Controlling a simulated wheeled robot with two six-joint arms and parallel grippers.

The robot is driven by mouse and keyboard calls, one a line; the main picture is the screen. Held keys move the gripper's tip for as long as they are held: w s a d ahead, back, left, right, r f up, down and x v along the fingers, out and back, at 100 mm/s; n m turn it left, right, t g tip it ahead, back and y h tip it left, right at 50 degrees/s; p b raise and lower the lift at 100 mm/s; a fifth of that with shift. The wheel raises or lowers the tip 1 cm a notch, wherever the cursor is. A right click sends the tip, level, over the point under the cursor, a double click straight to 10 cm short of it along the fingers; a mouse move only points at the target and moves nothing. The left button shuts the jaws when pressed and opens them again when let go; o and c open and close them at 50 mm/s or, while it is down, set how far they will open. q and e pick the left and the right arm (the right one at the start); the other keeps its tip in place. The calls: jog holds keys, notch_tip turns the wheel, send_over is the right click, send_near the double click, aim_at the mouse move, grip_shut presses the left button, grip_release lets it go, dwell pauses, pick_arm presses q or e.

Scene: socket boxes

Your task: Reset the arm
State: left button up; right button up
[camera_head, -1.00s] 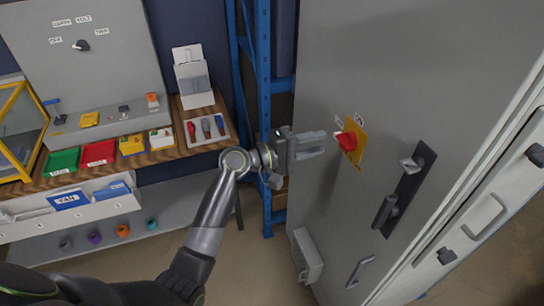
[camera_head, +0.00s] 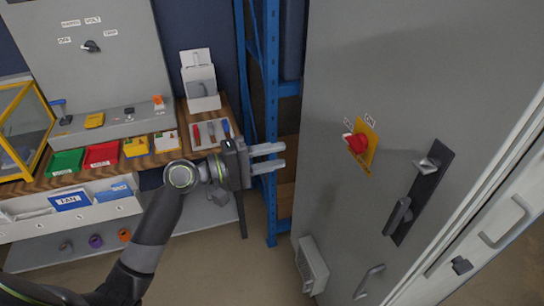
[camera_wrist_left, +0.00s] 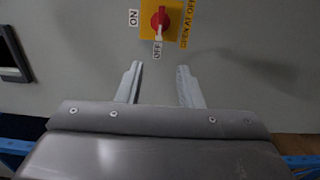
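My left gripper (camera_head: 268,158) is open and empty in the head view, in front of the blue rack and left of the grey cabinet. Its two fingers point right towards the cabinet door, with a clear gap before it. In the left wrist view both fingers (camera_wrist_left: 158,84) are apart with nothing between them. A red rotary switch (camera_head: 356,143) on a yellow plate sits on the cabinet door; it also shows in the left wrist view (camera_wrist_left: 159,19), beyond the fingertips, with ON and OFF labels. My right gripper is in neither view.
The grey cabinet (camera_head: 335,70) fills the right, with a black handle (camera_head: 418,190) on its door. A wooden bench (camera_head: 168,158) with red, green and yellow bins stands at the left. A blue rack (camera_head: 270,60) stands between them. Bare floor (camera_head: 235,270) lies below.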

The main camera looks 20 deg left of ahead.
pick_arm(q)
jog(key=w+a+f+n+t+y, duration=0.1)
jog(key=w+a+f+y, duration=0.2)
jog(key=f, duration=0.7)
jog(key=a+f+n+y, duration=0.2)
jog(key=a+f+y, duration=0.2)
jog(key=f, duration=0.5)
jog(key=s+a+f+m+g+y, duration=0.1)
jog(key=s+a+f+g+y, duration=0.25)
jog(key=f, duration=0.85)
jog(key=s+a+f+y, duration=0.2)
jog(key=s+a+f, duration=0.3)
jog(key=f, duration=0.6)
jog(key=s+a+f+m+g+y, duration=0.1)
jog(key=s+f+m+g+y, duration=0.15)
jog(key=s+f, duration=1.15)
jog(key=s+f+m+g, duration=0.2)
jog(key=s+f+m, duration=0.1)
jog(key=s, duration=1)
jog(key=s+d+f+m+g, duration=0.1)
jog(key=s+f+m+g, duration=0.1)
jog(key=s, duration=1)
notch_tip(320, 180, down, 2)
jog(key=shift+s+d+f+m+y, duration=0.3)
jog(key=shift+s+m, duration=0.1)
jog(key=shift+m, duration=0.35)
